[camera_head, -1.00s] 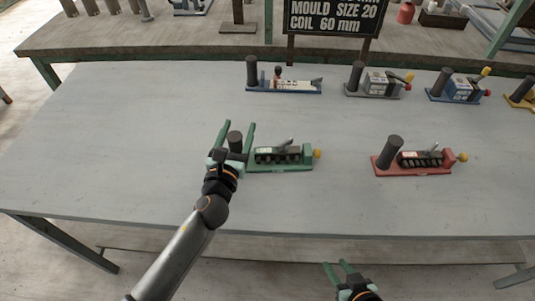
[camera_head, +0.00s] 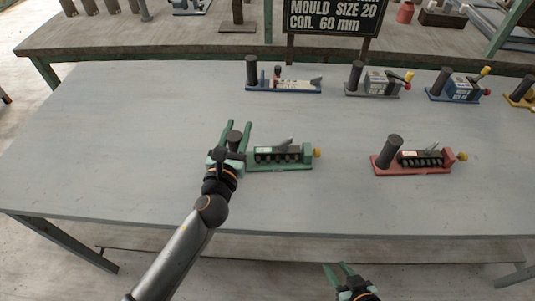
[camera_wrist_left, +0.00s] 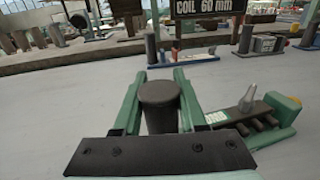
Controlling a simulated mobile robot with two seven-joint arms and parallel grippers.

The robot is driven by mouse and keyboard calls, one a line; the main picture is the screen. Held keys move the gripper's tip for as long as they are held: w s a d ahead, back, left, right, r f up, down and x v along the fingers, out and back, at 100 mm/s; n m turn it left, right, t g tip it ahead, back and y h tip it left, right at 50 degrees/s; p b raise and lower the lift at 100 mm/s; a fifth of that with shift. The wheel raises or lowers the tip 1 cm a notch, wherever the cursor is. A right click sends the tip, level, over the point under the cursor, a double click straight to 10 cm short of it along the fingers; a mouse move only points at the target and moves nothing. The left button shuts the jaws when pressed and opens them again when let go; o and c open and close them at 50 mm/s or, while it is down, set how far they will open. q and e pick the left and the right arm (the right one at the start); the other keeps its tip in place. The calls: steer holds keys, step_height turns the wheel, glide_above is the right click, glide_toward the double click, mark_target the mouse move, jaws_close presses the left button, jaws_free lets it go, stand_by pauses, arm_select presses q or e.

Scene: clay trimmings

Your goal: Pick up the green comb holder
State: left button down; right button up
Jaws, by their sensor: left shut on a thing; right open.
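The green comb holder (camera_head: 282,157) stands on the grey table, with a dark upright cylinder at its left end and a yellow knob at its right end. My left gripper (camera_head: 239,134) is shut on the holder's dark cylinder, one finger on each side. In the left wrist view the cylinder (camera_wrist_left: 160,100) stands upright between the green fingers, and the holder's toothed body (camera_wrist_left: 255,118) extends to the right. The holder appears to rest on the table. My right gripper (camera_head: 337,271) is open and empty in front of the table's near edge.
A red holder (camera_head: 412,163) stands to the right on the same table (camera_head: 130,150). Blue-and-white (camera_head: 284,86), grey (camera_head: 372,91), blue (camera_head: 459,95) and yellow (camera_head: 520,99) holders line the back. A dark sign (camera_head: 335,18) stands behind. The table's left side is clear.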

stand_by(0.4)
arm_select(q)
steer(key=shift+r, duration=0.25)
